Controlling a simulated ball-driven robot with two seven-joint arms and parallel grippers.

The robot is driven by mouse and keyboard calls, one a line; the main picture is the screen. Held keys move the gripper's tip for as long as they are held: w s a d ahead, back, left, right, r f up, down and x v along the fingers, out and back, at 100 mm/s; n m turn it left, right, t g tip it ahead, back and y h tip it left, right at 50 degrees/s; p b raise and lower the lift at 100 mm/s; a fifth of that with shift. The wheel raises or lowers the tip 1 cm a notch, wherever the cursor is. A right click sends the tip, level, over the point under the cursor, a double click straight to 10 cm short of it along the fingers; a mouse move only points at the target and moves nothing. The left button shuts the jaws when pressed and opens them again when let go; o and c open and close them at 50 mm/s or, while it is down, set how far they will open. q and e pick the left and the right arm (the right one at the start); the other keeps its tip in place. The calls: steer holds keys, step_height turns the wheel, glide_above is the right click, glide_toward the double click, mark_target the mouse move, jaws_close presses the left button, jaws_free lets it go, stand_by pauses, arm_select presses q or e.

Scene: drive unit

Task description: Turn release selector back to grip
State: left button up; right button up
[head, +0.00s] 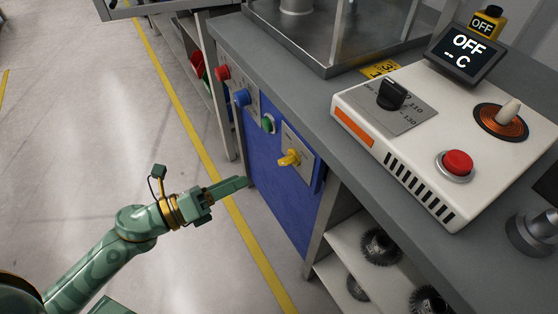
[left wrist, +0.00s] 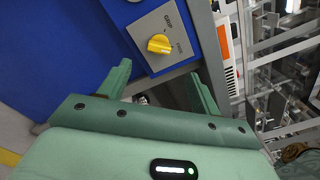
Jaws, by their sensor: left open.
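The release selector is a yellow knob (head: 289,158) on a grey plate (head: 298,148) at the right of the blue panel (head: 275,180) on the bench front. In the left wrist view the yellow knob (left wrist: 159,44) sits near the top middle, on a plate with lettering. My left gripper (head: 240,183) is to the left of the knob and lower in the head view, apart from it. In the left wrist view its two fingers (left wrist: 160,82) are spread with nothing between them. My right gripper is not in view.
Red (head: 223,72), blue (head: 242,97) and green (head: 267,123) buttons line the same panel. A white heater box (head: 420,190) with a black dial, red button and OFF display stands on the grey benchtop. Gears lie on the shelf below. The floor at left is clear.

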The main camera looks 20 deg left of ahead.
mark_target(280, 161)
arm_select(q)
steer(key=x, duration=1.1)
steer(key=shift+w+d, duration=0.15)
steer(key=c, duration=1)
